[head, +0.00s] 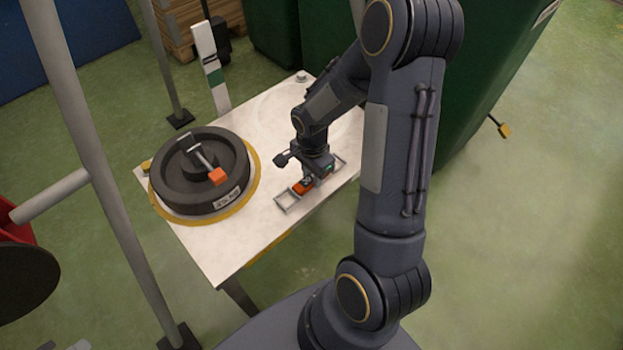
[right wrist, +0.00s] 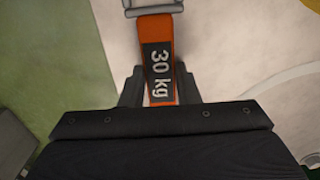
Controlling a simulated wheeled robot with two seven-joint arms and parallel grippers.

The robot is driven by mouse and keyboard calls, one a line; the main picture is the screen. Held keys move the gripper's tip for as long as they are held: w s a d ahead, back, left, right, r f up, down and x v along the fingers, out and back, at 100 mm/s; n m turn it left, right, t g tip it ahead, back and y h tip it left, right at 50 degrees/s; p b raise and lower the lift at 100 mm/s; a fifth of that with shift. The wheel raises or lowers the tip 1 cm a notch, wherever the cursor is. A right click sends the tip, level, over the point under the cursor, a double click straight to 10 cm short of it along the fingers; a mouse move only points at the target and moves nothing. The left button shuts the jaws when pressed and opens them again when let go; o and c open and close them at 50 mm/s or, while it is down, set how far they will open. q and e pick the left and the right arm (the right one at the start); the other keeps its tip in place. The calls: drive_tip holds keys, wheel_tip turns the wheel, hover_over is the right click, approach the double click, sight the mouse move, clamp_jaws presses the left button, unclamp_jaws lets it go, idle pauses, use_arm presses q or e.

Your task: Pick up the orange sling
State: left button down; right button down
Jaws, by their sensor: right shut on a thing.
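The orange sling (head: 301,187) lies at the right side of the white table, with a grey metal frame at each end. In the right wrist view the orange strap (right wrist: 158,30) carries a black label reading "30 kg", and a pale metal end shows at the top. My right gripper (head: 308,181) is over the sling's middle in the head view. In the right wrist view its fingers (right wrist: 160,92) are shut on the strap, one on each side. The sling appears at table height; I cannot tell whether it touches the top. My left gripper is not in view.
A dark round turntable (head: 172,182) with a lever with an orange end (head: 217,176) stands on the white table (head: 238,240), left of the sling. Grey posts (head: 107,190) rise at the left. Green bins (head: 480,90) stand behind and to the right. Green floor is open at the right.

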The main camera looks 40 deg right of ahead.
drive_tip(key=shift+r, duration=0.1)
drive_tip(key=shift+r+p, duration=0.3)
drive_tip(key=shift+r, duration=0.35)
drive_tip(key=s+a+r+p, duration=0.4)
drive_tip(key=s+a+r, duration=0.4)
drive_tip(key=a+r, duration=0.3)
drive_tip(key=shift+s+a+r, duration=0.15)
drive_tip(key=shift+r, duration=0.1)
